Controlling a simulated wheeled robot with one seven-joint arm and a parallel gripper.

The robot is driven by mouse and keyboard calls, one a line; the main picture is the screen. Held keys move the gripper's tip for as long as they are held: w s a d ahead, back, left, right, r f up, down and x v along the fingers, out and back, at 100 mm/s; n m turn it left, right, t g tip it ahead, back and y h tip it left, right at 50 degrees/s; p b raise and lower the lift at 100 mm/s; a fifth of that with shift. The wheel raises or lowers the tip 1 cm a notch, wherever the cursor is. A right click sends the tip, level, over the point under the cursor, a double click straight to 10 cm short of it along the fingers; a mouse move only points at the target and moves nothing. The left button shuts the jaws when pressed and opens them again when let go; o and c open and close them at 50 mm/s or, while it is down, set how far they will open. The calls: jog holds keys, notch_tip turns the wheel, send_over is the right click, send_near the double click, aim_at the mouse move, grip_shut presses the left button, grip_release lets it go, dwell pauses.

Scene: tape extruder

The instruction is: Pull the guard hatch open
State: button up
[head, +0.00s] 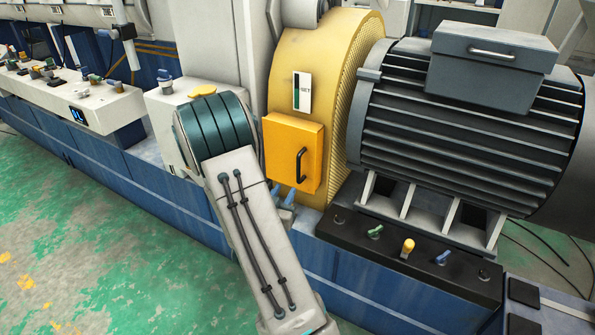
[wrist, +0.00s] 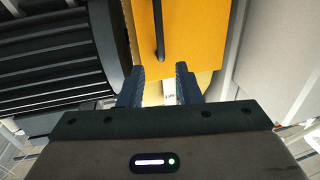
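The guard hatch (head: 291,148) is an orange-yellow panel on the front of the rounded yellow housing. It looks closed. A black bar handle (head: 301,165) stands upright on it. In the wrist view the hatch (wrist: 200,35) fills the upper middle, with its handle (wrist: 158,35) coming down from the top edge. My gripper (wrist: 160,82) is open, its two dark blue fingers apart with nothing between them. The handle's end lines up with the gap, just past the fingertips. In the head view only the blue fingertips (head: 283,194) show, below the hatch; my arm hides the rest.
A large dark ribbed motor (head: 460,125) stands right of the hatch; it also shows at left in the wrist view (wrist: 50,55). A black panel with coloured switches (head: 410,247) lies below the motor. A light control panel (head: 75,98) is at far left. Green floor is open at front left.

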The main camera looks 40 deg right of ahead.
aim_at(298, 167)
jog(key=x, duration=1.3)
jog(key=shift+w+d, duration=0.1)
jog(key=shift+d, duration=0.05)
grip_shut()
